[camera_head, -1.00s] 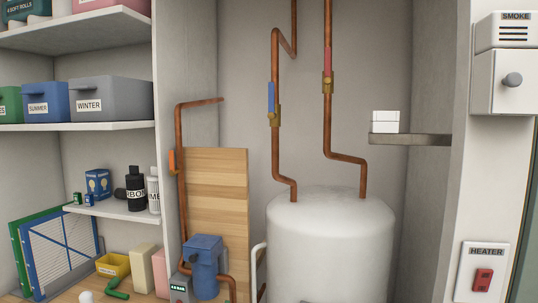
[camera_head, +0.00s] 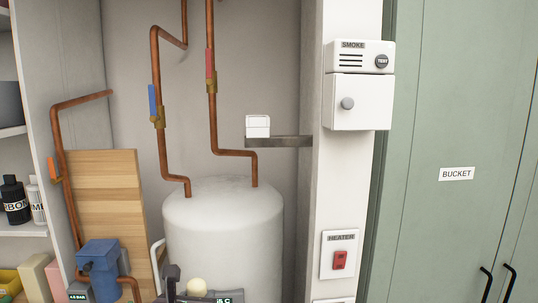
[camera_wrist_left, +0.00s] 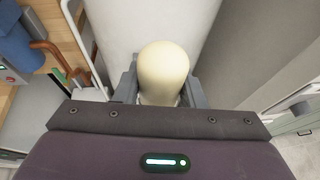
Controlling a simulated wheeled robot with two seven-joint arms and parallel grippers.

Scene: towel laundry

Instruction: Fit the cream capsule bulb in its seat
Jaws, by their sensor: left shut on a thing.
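The cream capsule bulb (camera_head: 197,287) shows at the bottom of the head view, in front of the white tank. Its rounded end points up. My left gripper (camera_head: 188,298) is shut on it, and only its top part shows there. In the left wrist view the bulb (camera_wrist_left: 163,72) stands between the two grey fingers (camera_wrist_left: 158,92), which close around its lower part. The bulb's base is hidden. I cannot make out a bulb seat for certain in either view. My right gripper is not in view.
The white tank (camera_head: 223,225) with copper pipes stands at the centre. A small white box (camera_head: 258,126) rests on a grey bracket shelf (camera_head: 285,141). Right are the smoke unit (camera_head: 359,57), a knobbed white box (camera_head: 358,103), the heater switch (camera_head: 340,258) and green doors (camera_head: 455,110).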

